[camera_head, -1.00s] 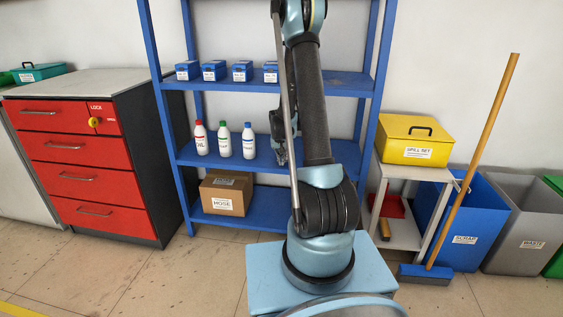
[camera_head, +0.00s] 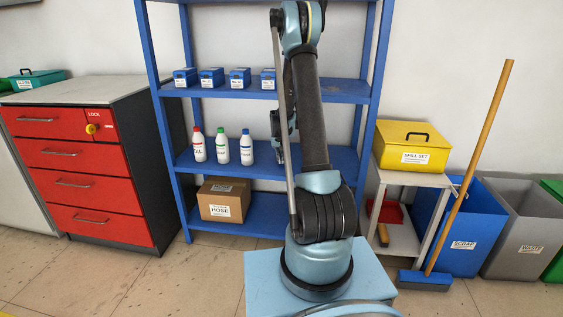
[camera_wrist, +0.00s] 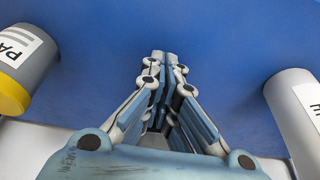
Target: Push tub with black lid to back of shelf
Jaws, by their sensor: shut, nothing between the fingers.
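My gripper (camera_wrist: 158,58) is shut and empty in the wrist view, its fingertips together over the blue shelf surface (camera_wrist: 225,45). A grey tub with a yellow end (camera_wrist: 38,75) lies at the left edge of that view, with part of a white label showing. A pale tub (camera_wrist: 290,98) with a white label is at the right edge, partly cut off. Both stand apart from the fingers. No black lid shows, so I cannot tell whether either is the named tub.
Several small blue boxes (camera_head: 211,77) stand on an upper shelf, and bottles (camera_head: 222,146) on the shelf below. A cardboard box (camera_head: 222,199) is on the bottom shelf. Red drawers (camera_head: 85,185) stand left; a yellow case (camera_head: 413,152), broom (camera_head: 470,165) and bins (camera_head: 520,232) stand right.

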